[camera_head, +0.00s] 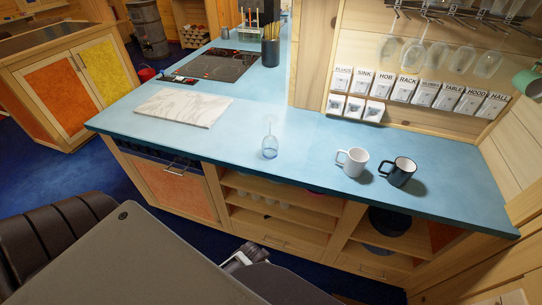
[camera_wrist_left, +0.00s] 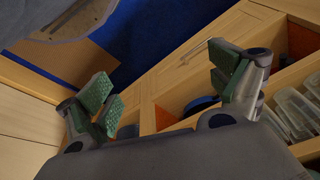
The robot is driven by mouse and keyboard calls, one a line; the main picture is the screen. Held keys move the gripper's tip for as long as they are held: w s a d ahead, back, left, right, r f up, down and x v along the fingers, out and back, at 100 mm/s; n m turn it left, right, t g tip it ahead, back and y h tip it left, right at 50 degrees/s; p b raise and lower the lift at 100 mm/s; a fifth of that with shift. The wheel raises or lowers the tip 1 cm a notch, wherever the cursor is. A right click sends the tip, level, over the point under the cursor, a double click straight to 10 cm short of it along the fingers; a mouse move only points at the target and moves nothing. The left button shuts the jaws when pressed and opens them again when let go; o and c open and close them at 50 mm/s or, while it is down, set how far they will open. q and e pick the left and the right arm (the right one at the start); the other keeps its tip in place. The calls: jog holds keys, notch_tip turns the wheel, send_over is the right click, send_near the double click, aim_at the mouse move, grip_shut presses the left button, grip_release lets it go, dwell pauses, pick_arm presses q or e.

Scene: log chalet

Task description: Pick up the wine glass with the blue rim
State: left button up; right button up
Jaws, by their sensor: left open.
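The wine glass with the blue rim (camera_head: 269,147) stands on the blue counter (camera_head: 310,150), near its front edge. It looks upside down, with its bluish bowl low and its thin stem and foot above. My left gripper shows partly in the head view (camera_head: 240,259), low in front of the cabinets and below the counter top, well apart from the glass. In the left wrist view the left gripper (camera_wrist_left: 165,92) is open, its green pads wide apart with nothing between them. The glass is not seen in the wrist view. My right gripper is not in view.
A white mug (camera_head: 352,162) and a dark mug (camera_head: 397,171) stand right of the glass. A marble board (camera_head: 184,107) lies to its left. Glasses hang from a rack (camera_head: 435,15) at the upper right. Open shelves (camera_head: 282,200) are below the counter. Counter around the glass is clear.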

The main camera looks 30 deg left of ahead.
pick_arm(q)
jog(key=w+a+r+t, duration=0.1)
jog(key=w+a+r, duration=0.1)
jog(key=r, duration=0.8)
jog(key=w+a+r+t, duration=0.1)
jog(key=w+a+r, duration=0.15)
jog(key=r, duration=0.65)
jog(key=m+t+h, duration=0.4)
jog(key=t+h, duration=0.1)
jog(key=t, duration=0.3)
send_near(265, 146)
jog(key=shift+d+f, duration=0.1)
jog(key=shift+d, duration=0.15)
jog(key=shift+w+d+f, duration=0.1)
jog(key=shift+w+f, duration=0.05)
jog(key=shift+w, duration=0.1)
jog(key=shift+b+x, duration=2.05)
jog(key=shift+w+d+f+b, duration=0.1)
jog(key=shift+w+f+b, duration=0.15)
jog(key=shift+w+b, duration=0.35)
